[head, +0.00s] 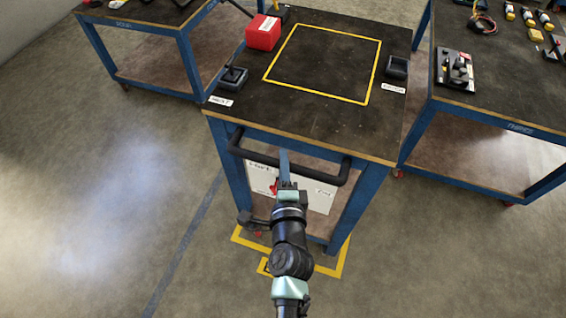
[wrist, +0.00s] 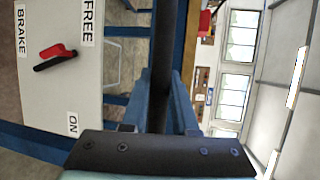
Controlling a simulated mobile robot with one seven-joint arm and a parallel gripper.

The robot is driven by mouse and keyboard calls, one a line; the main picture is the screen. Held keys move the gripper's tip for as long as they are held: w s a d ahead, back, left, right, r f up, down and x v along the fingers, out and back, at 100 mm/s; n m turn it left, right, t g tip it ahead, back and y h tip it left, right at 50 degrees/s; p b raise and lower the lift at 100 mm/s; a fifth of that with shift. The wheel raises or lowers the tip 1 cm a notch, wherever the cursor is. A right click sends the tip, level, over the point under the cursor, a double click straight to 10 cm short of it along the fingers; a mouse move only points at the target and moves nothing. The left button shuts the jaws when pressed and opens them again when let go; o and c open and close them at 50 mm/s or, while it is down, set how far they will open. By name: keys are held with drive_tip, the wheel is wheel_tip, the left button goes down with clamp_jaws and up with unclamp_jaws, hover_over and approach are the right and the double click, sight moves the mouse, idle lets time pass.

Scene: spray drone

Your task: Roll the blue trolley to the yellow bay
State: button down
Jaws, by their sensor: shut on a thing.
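The blue trolley (head: 310,122) stands in the middle of the head view, with a dark top, blue legs and a black push handle (head: 338,177) on its near side. My gripper (head: 285,172) is shut on this handle; the handle bar also runs up the wrist view (wrist: 160,60) between my fingers (wrist: 160,128). A white brake panel (wrist: 35,95) with a red and black lever (wrist: 55,56) sits beside the handle, with FREE, ON and BRAKE labels. Yellow floor tape (head: 328,271) shows around the trolley's near feet; the rest of it is hidden beneath the trolley.
A blue-framed table (head: 150,63) stands at the back left and another (head: 490,120) close on the right. A red box (head: 263,32) and small black holders (head: 396,67) sit on the trolley top outside its yellow square. Open floor (head: 90,220) lies at left.

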drive_tip(key=shift+s+f, duration=0.1)
drive_tip(key=shift+s, duration=0.05)
drive_tip(key=c, duration=0.7)
unclamp_jaws()
drive_tip(key=s, duration=0.4)
drive_tip(key=s+r+b, duration=0.1)
drive_tip(key=s, duration=0.3)
drive_tip(key=s+d+r, duration=0.1)
drive_tip(key=s, duration=0.3)
drive_tip(key=shift+s+r+b, duration=0.25)
drive_tip(key=shift+s+b, duration=0.05)
